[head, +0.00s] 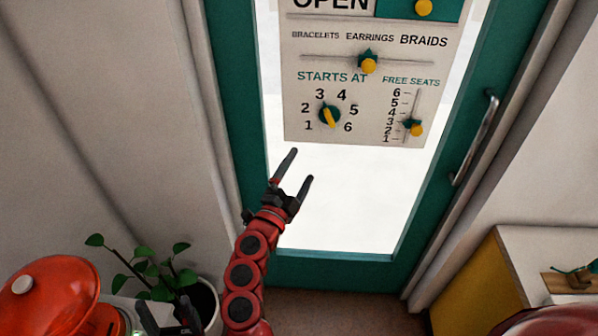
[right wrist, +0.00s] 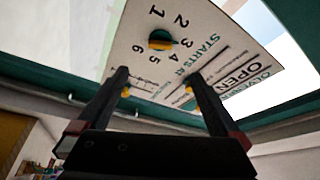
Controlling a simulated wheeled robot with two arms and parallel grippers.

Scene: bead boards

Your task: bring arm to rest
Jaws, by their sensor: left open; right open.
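My right gripper (head: 302,164) is open and empty, below the white sign board (head: 345,85) on the door. In the right wrist view, its spread fingers (right wrist: 158,75) have the board beyond them, seen tilted. The board has a starts-at dial (head: 329,115) with a yellow pointer, whose indicated number I cannot tell. A slider knob (head: 368,63) stands under "EARRINGS". A free-seats knob (head: 415,128) stands near 2 and 3. A yellow knob (head: 424,7) is beside "OPEN". My left gripper (head: 168,318) is open at the lower left, partly cut off.
A teal-framed glass door (head: 238,110) with a metal handle (head: 475,140) fills the middle. A potted plant (head: 160,270) stands lower left, close to my left gripper in the picture. A white-topped yellow cabinet (head: 480,285) is at the lower right.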

